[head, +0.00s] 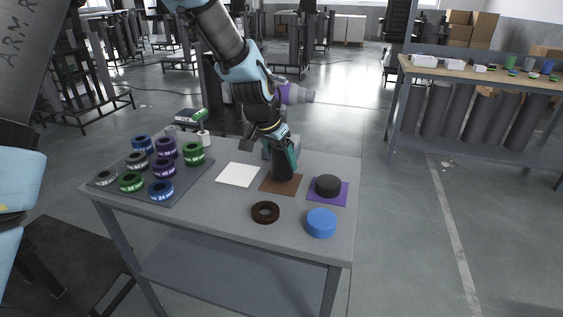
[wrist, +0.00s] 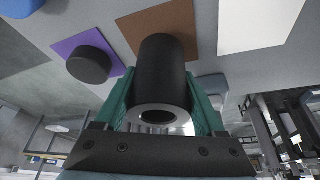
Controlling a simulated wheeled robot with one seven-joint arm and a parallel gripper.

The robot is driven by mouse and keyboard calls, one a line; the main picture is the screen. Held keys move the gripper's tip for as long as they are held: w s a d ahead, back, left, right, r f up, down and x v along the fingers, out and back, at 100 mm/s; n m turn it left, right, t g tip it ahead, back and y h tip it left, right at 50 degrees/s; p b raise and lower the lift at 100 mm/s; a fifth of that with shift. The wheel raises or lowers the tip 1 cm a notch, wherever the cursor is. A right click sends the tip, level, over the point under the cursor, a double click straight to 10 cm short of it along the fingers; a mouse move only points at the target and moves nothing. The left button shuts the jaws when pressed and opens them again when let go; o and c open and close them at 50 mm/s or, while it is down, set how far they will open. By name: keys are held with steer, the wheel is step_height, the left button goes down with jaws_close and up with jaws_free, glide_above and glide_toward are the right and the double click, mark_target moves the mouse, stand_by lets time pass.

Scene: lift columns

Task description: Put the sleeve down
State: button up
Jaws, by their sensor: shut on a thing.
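The sleeve (head: 283,169) is a black, thick-walled hollow cylinder, upright over the brown square (head: 268,186) on the table. My gripper (head: 284,155) is shut on it, with a green finger on each side. In the wrist view my gripper (wrist: 160,105) holds the sleeve (wrist: 161,70), its open bore facing the camera. The brown square (wrist: 140,27) shows behind the sleeve's far end. I cannot tell whether the sleeve touches the square, as the contact is hidden.
A white square (head: 238,175) lies bare to the left. A black disc (head: 328,185) sits on a purple square (head: 342,197) to the right. A dark brown ring (head: 265,212) and a blue cylinder (head: 321,223) stand in front. A dark mat (head: 185,187) at left holds several colored rings.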

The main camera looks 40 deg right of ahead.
steer(key=shift+f, duration=0.85)
steer(key=shift+f, duration=0.1)
steer(key=o, duration=1.5)
steer(key=b+v, duration=0.1)
steer(key=v, duration=1.1)
steer(key=shift+b, duration=0.35)
steer(key=shift+a, duration=0.1)
